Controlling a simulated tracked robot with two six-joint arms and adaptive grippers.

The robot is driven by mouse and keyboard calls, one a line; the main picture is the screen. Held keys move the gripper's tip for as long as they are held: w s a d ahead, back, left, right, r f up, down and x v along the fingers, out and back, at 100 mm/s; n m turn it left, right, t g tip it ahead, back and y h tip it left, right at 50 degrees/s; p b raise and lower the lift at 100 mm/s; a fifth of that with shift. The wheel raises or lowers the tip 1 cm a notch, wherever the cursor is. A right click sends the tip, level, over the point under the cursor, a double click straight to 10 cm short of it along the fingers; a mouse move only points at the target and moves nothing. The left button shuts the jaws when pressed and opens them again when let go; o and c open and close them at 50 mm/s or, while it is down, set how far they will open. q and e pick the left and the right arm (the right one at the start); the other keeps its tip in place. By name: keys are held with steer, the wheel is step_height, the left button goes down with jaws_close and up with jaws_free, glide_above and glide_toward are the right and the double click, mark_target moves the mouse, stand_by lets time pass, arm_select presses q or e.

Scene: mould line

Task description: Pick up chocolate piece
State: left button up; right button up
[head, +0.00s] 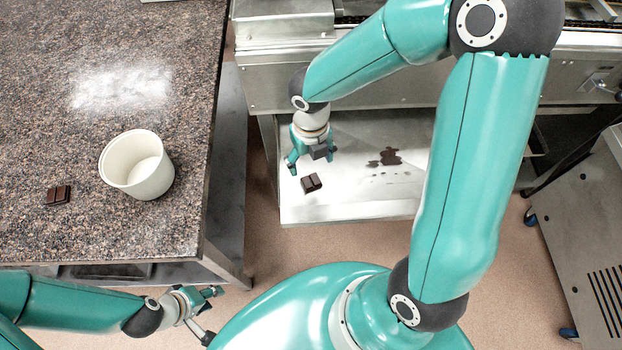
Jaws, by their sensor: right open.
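A dark brown chocolate piece (311,183) lies on the pale metal tray (350,209) under the machine. My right gripper (311,166) is just above and behind this piece, pointing down with its fingers spread. It is open, and the piece lies in front of its fingers, not visibly between them. A second chocolate piece (59,195) lies on the speckled stone counter (60,60) at the left. My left gripper (213,314) is low in the view, beside the counter's front corner. Its fingers look apart and empty.
A white tub (138,166) stands on the counter, right of the second piece, and looks empty. A brown chocolate spill (385,157) marks the tray. A metal cabinet (585,230) stands at the right.

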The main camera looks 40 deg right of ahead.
mark_target(312, 183)
step_height(312, 183, down, 10)
steer(key=shift+s+d+r+b, duration=0.15)
steer(key=shift+r+b, duration=0.1)
steer(key=shift+b, duration=0.65)
steer(key=c, duration=1)
